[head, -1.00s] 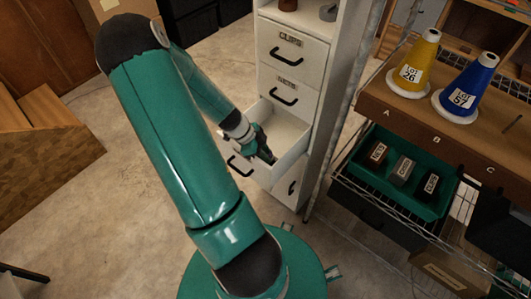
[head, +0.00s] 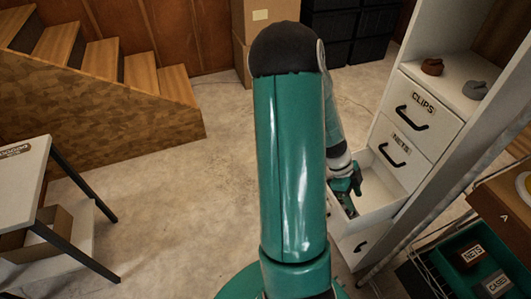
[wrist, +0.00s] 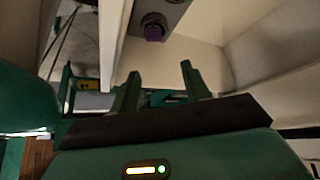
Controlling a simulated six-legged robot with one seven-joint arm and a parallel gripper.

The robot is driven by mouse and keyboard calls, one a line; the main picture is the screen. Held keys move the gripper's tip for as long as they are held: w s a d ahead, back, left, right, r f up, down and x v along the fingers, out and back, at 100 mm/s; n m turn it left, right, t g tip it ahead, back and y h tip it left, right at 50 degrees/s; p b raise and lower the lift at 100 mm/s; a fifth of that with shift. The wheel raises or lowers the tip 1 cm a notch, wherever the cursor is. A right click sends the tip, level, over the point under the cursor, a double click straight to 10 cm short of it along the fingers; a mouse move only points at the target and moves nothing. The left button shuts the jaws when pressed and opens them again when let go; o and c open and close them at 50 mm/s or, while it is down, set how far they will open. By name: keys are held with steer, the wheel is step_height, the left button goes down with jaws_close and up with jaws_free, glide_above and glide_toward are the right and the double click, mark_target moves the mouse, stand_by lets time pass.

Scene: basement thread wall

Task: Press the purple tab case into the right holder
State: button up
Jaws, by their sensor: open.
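My gripper (head: 350,197) reaches into the open drawer (head: 388,193) of the white cabinet in the head view; my arm hides part of it. In the wrist view the two fingers of my gripper (wrist: 159,72) stand apart, with nothing seen between them. A small purple piece (wrist: 154,33) shows beyond the fingertips, in a dark round fitting on a grey part (wrist: 172,12). I cannot tell whether it is the purple tab case. I cannot make out a right holder.
Closed drawers labelled CLIPS (head: 424,108) and NETS (head: 402,147) are above the open one. A green tray (head: 487,265) with labelled blocks is at lower right. A white table (head: 20,185) stands left, near wooden stairs (head: 108,60). The floor between is clear.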

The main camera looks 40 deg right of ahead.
steer(key=w+r+n+h, duration=0.1)
steer(key=w+r+n, duration=0.1)
steer(key=w+r, duration=0.25)
steer(key=w+a+n+t+h, duration=0.2)
steer(key=w+n, duration=0.5)
steer(key=w, duration=0.6)
steer(key=w+a+f+n+t+h, duration=0.1)
steer(key=w+a+n+t, duration=0.4)
steer(key=w, duration=0.8)
steer(key=a+n+h, duration=0.1)
steer(key=a+n, duration=0.1)
steer(key=n, duration=0.1)
steer(key=shift+f, duration=0.2)
steer(key=shift+a, duration=0.1)
steer(key=a+r+n+t+y, duration=0.35)
steer(key=a+r+n, duration=0.35)
steer(key=a+r, duration=0.9)
steer(key=s+a+r+n+t+y, duration=0.1)
steer(key=s+a+r+n+y, duration=0.1)
steer(key=s+a+r+n, duration=0.7)
steer(key=s+a+r, duration=0.2)
steer(key=s+a, duration=0.1)
steer(key=a, duration=0.1)
steer(key=shift+s+a+r+y, duration=0.15)
steer(key=shift+a+r+y, duration=0.15)
steer(key=shift+a+y, duration=0.05)
